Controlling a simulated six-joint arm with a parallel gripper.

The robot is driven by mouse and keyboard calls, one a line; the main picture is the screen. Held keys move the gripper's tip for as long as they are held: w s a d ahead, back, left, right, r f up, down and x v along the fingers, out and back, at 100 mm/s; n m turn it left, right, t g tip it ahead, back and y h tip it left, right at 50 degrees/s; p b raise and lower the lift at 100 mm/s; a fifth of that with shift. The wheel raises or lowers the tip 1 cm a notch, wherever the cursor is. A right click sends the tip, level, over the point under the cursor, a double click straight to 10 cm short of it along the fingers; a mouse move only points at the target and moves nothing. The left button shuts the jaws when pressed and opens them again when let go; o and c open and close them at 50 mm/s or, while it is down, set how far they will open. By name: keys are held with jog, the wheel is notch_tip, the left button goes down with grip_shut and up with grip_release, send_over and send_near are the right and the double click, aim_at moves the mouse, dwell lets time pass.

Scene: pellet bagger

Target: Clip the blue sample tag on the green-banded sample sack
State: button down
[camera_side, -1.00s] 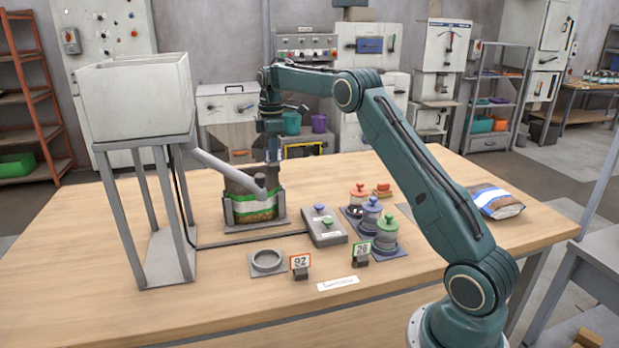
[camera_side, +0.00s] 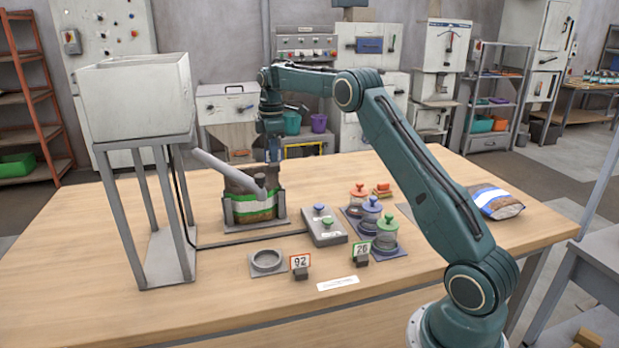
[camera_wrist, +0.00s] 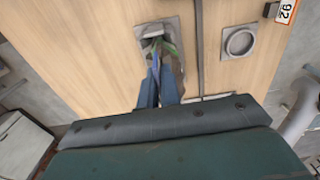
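The green-banded sack (camera_side: 252,208) stands upright in a dark holder (camera_side: 278,222) below the slanted grey chute, its top reaching up beside the chute's lower end. In the wrist view the sack (camera_wrist: 172,48) shows from above, small and partly covered by my fingers. My gripper (camera_side: 273,155) points down at the sack's far top edge, and its tips are partly hidden behind the sack. In the wrist view my two blue-grey fingers (camera_wrist: 157,72) reach toward the sack close together.
A white hopper (camera_side: 138,95) on a grey stand is left of the sack. A ring fixture (camera_side: 267,261) and number signs (camera_side: 300,262) are in front. A blue-banded sack (camera_side: 496,203) lies far right.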

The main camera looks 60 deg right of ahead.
jog(key=c, duration=1.5)
grip_release()
jog(key=shift+f, duration=0.45)
jog(key=shift+c, duration=0.2)
jog(key=shift+r, duration=0.15)
jog(key=shift+r, duration=3.85)
